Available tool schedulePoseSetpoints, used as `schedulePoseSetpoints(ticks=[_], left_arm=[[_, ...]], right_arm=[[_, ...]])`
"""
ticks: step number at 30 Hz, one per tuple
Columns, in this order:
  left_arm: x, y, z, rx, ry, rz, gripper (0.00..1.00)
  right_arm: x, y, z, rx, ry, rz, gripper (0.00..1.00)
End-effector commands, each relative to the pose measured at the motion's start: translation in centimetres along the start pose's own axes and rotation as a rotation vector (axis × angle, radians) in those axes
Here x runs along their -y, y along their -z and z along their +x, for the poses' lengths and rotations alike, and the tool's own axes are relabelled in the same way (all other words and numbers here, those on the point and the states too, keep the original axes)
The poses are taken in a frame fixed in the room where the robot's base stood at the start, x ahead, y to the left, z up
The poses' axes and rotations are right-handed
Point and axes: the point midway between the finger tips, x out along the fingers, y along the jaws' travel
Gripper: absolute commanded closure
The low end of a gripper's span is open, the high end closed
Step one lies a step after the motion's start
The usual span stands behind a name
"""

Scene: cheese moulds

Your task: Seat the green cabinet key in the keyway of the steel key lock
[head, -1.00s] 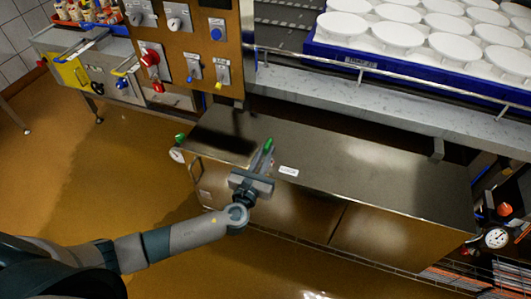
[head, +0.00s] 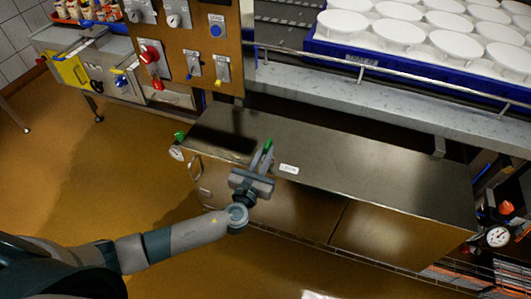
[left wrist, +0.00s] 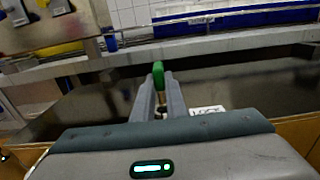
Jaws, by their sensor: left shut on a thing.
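My left gripper (head: 263,159) is shut on the green cabinet key (head: 267,143), above the dark steel cabinet top. In the left wrist view the key's green head (left wrist: 158,74) stands up between the fingertips (left wrist: 168,97); the lower part of the key is mostly hidden by the fingers. The upright brown panel behind carries small steel plates, one with a blue part (head: 193,67) and one with a yellow part (head: 222,70). I cannot tell which is the steel key lock, and no keyway is clear. The key is well apart from the panel. My right gripper is not in view.
The steel cabinet (head: 370,170) fills the middle, with a white label (head: 289,169) on top. Another small green piece (head: 179,136) is at its left corner. A red knob (head: 150,54) sticks out from the panel. A blue tray (head: 340,52) of white moulds stands behind a rail.

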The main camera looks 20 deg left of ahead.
Motion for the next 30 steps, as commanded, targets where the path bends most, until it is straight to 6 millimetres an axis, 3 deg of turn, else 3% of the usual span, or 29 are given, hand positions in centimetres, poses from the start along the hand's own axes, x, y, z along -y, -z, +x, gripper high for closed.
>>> schedulePoseSetpoints(ticks=[18,19,21,30], left_arm=[[0.0,1.4,0.0,0.000,0.000,0.000,1.00],[0.0,1.3,0.0,0.000,0.000,0.000,0.86],[0.0,1.2,0.0,0.000,0.000,0.000,0.69],[0.0,1.3,0.0,0.000,0.000,0.000,0.66]], right_arm=[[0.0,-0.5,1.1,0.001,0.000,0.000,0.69],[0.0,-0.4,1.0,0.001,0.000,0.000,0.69],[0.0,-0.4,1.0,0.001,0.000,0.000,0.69],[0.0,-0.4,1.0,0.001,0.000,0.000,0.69]])
